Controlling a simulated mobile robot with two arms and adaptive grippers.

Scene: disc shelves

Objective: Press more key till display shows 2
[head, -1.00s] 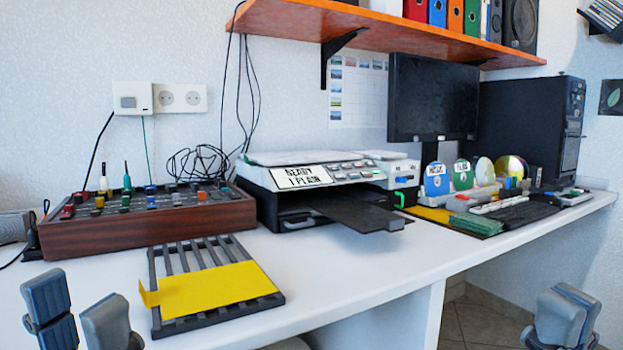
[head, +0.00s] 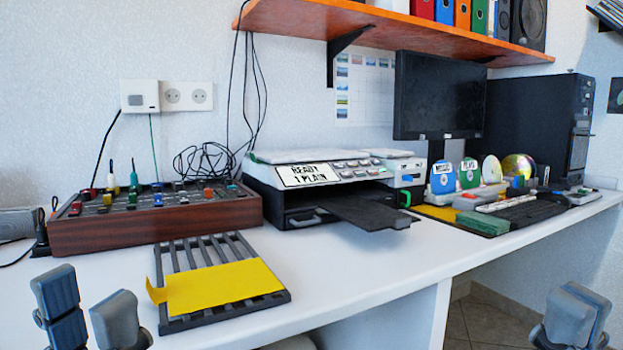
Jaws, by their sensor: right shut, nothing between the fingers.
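The printer (head: 270,185) stands on the white desk. Its display (head: 306,174) reads "READY 1 PLAIN". Several small grey keys (head: 352,169) sit on the panel right of the display; their labels are too small to read. My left gripper (head: 88,308) is open and empty at the lower left, in front of the desk edge. My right gripper (head: 572,320) is shut and empty at the lower right, well away from the printer.
A wooden box of knobs and switches (head: 150,230) stands left of the printer. A dark slatted rack (head: 240,315) with a yellow sheet (head: 215,287) lies in front. A monitor (head: 438,95), discs (head: 443,177) and a computer tower (head: 535,125) are right. A shelf (head: 400,28) hangs above.

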